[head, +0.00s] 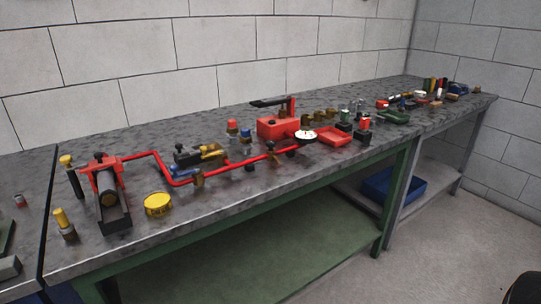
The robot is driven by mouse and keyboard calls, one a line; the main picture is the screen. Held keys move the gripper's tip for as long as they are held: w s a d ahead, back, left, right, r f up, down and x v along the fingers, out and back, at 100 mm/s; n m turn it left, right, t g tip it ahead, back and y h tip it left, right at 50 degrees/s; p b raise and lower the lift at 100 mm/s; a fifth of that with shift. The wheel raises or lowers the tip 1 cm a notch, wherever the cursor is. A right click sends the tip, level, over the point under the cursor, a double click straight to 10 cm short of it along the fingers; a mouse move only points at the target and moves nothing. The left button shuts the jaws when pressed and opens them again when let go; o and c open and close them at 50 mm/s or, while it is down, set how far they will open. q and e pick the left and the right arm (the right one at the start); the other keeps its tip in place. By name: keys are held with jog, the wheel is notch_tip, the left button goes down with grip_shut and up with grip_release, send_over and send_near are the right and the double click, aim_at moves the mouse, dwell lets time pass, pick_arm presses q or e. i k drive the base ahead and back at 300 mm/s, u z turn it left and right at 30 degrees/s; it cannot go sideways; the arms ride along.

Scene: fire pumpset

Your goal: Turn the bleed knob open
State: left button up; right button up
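A red pumpset stands on the grey bench (225,205) in the head view. Its red pump body (270,127) with a dark handle on top is right of the middle. A red pipe (150,156) runs from it to a red frame (103,178) around a dark cylinder at the left. A white-faced round gauge (306,135) sits at the pump's right. I cannot tell which small part is the bleed knob. Candidates are small fittings with a red top (231,125) and a blue top (246,134).
A yellow round tin (158,204) lies in front of the pipe. Yellow-topped posts (60,217) stand at the left. A red tray (336,136) and several small parts crowd the right. A blue bin (392,186) is on the lower shelf. The bench's front strip is mostly clear.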

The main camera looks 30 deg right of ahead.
aim_at(270, 144)
jog(key=z, duration=1.85)
jog(key=i, duration=1.2)
jog(key=u, duration=2.3)
